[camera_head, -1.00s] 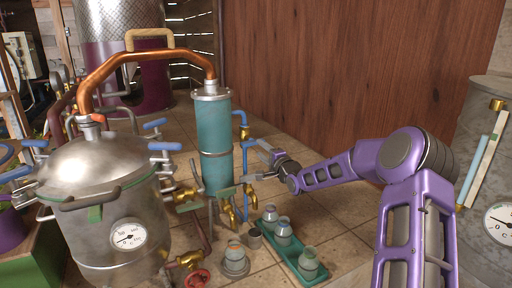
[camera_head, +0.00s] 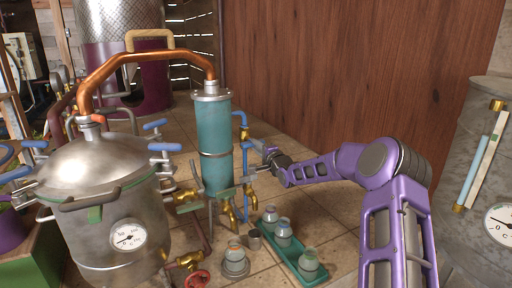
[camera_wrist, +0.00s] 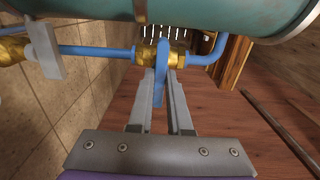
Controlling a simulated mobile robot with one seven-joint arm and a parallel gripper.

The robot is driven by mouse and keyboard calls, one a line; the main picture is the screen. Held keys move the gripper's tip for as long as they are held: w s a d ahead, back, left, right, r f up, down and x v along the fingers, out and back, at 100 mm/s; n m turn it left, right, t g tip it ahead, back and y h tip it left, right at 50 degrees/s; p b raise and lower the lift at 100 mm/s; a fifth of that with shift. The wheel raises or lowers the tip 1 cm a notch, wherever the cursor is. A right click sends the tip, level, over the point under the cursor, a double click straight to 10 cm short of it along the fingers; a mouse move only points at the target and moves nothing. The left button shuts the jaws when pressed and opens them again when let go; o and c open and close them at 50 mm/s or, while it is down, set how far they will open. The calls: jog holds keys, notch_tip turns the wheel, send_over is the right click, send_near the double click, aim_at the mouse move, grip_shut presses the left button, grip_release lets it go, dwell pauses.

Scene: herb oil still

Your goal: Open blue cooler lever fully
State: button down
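The blue cooler lever (camera_wrist: 160,68) stands on a brass valve (camera_wrist: 176,54) in a blue pipe, beside the teal cooler column (camera_head: 213,135). In the wrist view the lever points toward me, between the two fingers of my gripper (camera_wrist: 162,90). A narrow gap shows between the lever and the right finger; contact on the left side is hard to judge. In the head view my gripper (camera_head: 263,158) is at the right of the column, by the upper blue valve, and hides most of the lever.
A green tray (camera_head: 310,281) with several small jars sits on the tiled floor below my arm. A metal pot (camera_head: 97,185) with a gauge stands at left. Another brass valve with a grey lever (camera_wrist: 45,50) is left of the blue lever. A wood wall rises behind.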

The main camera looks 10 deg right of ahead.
dwell(0.5)
jog(key=n+b, duration=0.4)
jog(key=n, duration=1.4)
jog(key=shift+n, duration=0.3)
dwell(0.4)
jog(key=c, duration=0.8)
grip_release()
jog(key=shift+c, duration=0.2)
jog(key=shift+s, duration=0.15)
